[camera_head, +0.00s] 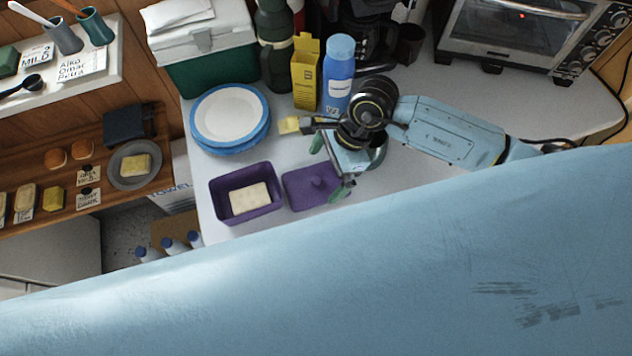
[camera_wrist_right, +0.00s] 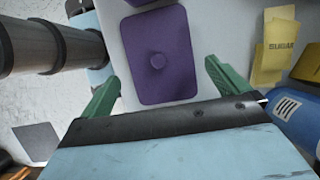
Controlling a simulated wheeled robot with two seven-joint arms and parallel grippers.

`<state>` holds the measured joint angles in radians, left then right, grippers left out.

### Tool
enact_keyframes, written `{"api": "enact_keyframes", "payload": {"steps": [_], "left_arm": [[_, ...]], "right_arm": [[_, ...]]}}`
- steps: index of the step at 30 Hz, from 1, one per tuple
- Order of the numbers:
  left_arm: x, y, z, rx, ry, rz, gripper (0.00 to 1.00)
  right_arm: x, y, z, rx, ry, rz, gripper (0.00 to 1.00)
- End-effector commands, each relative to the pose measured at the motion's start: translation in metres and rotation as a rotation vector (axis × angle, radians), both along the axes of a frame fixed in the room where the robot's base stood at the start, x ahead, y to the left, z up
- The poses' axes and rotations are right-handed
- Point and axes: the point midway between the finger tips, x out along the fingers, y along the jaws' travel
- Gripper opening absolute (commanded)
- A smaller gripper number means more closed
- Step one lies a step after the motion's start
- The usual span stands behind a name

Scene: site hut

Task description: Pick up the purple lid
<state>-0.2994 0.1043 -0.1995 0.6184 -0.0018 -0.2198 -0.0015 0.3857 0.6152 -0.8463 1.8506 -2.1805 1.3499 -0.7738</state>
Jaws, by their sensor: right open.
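In the right wrist view the whole lid (camera_wrist_right: 157,60) shows as a rounded rectangle. My right gripper (camera_head: 329,168) is open and empty over the lid's right end. In the wrist view its two green fingers (camera_wrist_right: 162,75) stand apart on either side of the lid's near end, not visibly touching it. My left gripper is in neither view.
Blue-rimmed plates (camera_head: 230,115) sit behind the tub. A toaster oven (camera_head: 515,35) is at back right. A large blue surface, probably mine, hides the foreground.

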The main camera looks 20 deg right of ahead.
Motion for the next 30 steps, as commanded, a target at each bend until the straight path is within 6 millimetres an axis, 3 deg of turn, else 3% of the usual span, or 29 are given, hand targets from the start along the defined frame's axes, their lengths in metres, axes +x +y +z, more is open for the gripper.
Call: {"api": "enact_keyframes", "payload": {"steps": [6, 15, 24, 30], "left_arm": [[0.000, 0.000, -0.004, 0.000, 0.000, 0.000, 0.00], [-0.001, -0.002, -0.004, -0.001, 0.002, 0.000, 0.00], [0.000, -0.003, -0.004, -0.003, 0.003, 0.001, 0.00], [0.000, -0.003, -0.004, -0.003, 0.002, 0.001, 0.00]], "right_arm": [[0.000, 0.011, -0.030, 0.002, 0.002, -0.001, 1.00], [0.000, 0.013, -0.034, 0.001, 0.000, 0.000, 1.00], [0.000, 0.013, -0.034, 0.002, 0.000, 0.000, 0.63], [0.000, 0.013, -0.033, 0.002, -0.001, 0.000, 0.63]]}}
